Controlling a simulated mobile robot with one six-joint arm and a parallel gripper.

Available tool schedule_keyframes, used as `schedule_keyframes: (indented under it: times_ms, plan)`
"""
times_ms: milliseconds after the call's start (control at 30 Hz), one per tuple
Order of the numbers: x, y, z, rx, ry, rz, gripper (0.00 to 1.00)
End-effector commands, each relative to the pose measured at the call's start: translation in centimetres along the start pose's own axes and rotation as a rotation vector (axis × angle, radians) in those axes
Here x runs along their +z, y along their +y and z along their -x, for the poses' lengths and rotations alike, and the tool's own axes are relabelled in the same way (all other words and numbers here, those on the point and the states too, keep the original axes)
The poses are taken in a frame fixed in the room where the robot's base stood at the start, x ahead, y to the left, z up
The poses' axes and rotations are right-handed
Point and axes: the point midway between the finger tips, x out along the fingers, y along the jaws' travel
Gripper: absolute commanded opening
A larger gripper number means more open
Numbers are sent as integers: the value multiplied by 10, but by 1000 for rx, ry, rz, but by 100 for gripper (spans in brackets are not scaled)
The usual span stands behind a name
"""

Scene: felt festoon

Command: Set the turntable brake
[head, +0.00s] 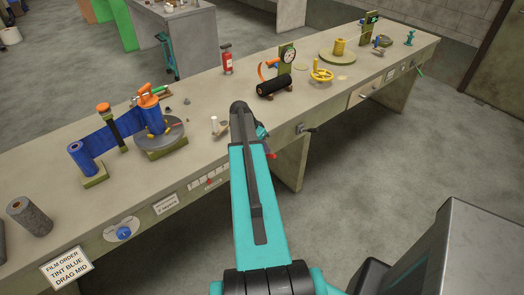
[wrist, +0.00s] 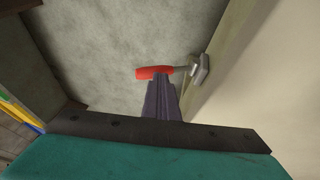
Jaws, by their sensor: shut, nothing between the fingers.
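A red-handled lever (wrist: 152,73) sits on a grey metal bracket (wrist: 200,68) at the bench's front edge in the wrist view. Its red end (head: 271,155) shows beside my arm in the head view. I cannot tell for sure that it is the turntable brake. My gripper (wrist: 162,88) is shut and empty, its fingertips overlapping the red handle in the picture. Whether they touch is unclear. In the head view my arm hides most of the gripper. A grey round turntable (head: 178,145) carries an orange and blue device (head: 151,108); an olive disc (head: 340,58) lies farther right.
The floor (head: 370,170) in front is clear.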

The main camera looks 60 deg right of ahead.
Motion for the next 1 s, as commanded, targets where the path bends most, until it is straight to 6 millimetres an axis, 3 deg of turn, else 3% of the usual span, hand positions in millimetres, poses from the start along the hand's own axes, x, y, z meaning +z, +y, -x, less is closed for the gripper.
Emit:
schedule_keyframes:
  times_ms: [1000]
  plan:
    - [5,10,-11,-103,3,-44,0]
